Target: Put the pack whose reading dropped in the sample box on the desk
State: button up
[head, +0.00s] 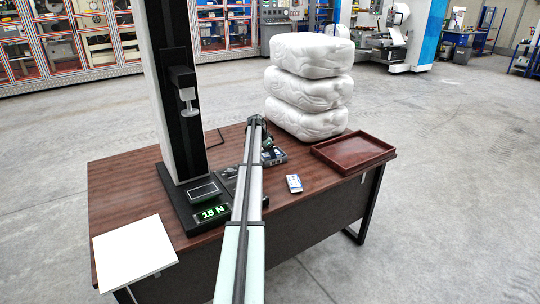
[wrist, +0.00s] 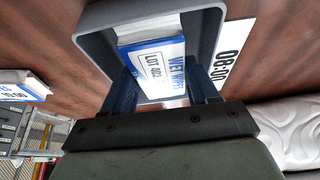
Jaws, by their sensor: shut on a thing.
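My gripper (wrist: 163,84) is shut on a white and blue wet wipes pack (wrist: 158,68) marked with a lot number. In the wrist view the pack shows within the outline of a grey open-topped box (wrist: 92,22); I cannot tell whether it touches the floor of the box. In the head view my gripper (head: 267,143) is over the back middle of the desk (head: 125,185), and the arm hides much of that spot. Another white and blue pack (head: 294,183) lies on the desk, right of my arm; a similar pack shows at the left in the wrist view (wrist: 20,86).
A test stand (head: 180,110) with a green display (head: 213,213) reading 15 N stands left of my arm. A white plate (head: 133,250) lies front left. A brown tray (head: 353,152) is at right, before stacked white bundles (head: 309,88). A card (wrist: 230,58) reads 08:00.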

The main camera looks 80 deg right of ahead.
jog(key=shift+f, duration=0.35)
jog(key=shift+f, duration=0.1)
jog(key=o, duration=0.8)
jog(key=v, duration=1.2)
jog(key=shift+s, duration=0.1)
